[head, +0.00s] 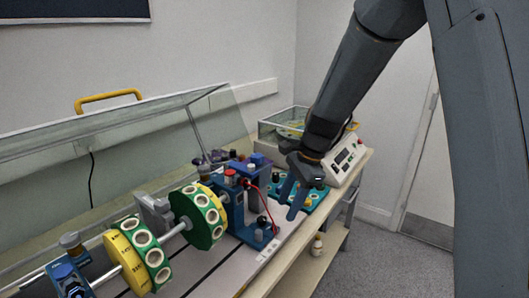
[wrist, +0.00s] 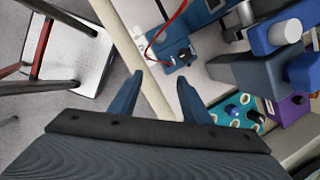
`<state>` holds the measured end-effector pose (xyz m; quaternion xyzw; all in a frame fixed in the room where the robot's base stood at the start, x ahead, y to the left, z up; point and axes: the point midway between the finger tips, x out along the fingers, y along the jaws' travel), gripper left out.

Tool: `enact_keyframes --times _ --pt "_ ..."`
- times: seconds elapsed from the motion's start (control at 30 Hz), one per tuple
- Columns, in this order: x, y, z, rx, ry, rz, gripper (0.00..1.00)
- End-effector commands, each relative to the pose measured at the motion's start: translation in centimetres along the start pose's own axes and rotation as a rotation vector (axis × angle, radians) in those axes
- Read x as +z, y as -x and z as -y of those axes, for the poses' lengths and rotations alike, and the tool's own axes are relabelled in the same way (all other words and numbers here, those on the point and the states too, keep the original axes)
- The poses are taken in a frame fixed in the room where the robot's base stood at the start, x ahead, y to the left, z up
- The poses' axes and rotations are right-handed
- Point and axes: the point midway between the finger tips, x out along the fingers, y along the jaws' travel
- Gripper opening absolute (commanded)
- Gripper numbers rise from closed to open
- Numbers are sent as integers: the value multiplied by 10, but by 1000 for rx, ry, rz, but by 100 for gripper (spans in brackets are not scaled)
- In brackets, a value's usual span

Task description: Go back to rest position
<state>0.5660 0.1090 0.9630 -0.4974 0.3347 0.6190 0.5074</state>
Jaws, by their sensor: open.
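My gripper (head: 291,196) hangs from my dark arm above the right front part of the bench, its fingers pointing down. It also shows in the wrist view (wrist: 160,80), with its two blue-grey fingers spread apart and nothing between them. The bench edge (wrist: 140,65) passes behind the fingers there. A teal tray (head: 310,198) with small parts lies on the bench behind and beside the gripper. It also shows at the lower right of the wrist view (wrist: 232,110).
A rotor rig with green discs (head: 187,218) and yellow discs (head: 122,262) fills the bench's left. A blue bearing stand (head: 236,200) with a red wire stands left of the gripper. A control box (head: 347,160) stands behind. A stool (wrist: 75,55) stands on the floor. Open floor (head: 400,265) lies right.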

Motion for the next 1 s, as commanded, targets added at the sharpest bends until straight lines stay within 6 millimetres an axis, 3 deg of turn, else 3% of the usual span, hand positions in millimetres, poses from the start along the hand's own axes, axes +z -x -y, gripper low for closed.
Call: enact_keyframes --times 0.03,0.2,0.3,0.43,0.6,1.0 --pt "-7 6 -25 8 119 -37 43" --pt "-31 18 -110 72 613 -158 43" --pt "-40 22 -153 121 877 -205 43" --pt "-46 23 -194 177 1133 -237 43" --pt "-49 23 -216 211 1287 -252 43" --pt "-49 23 -218 215 1301 -251 43"
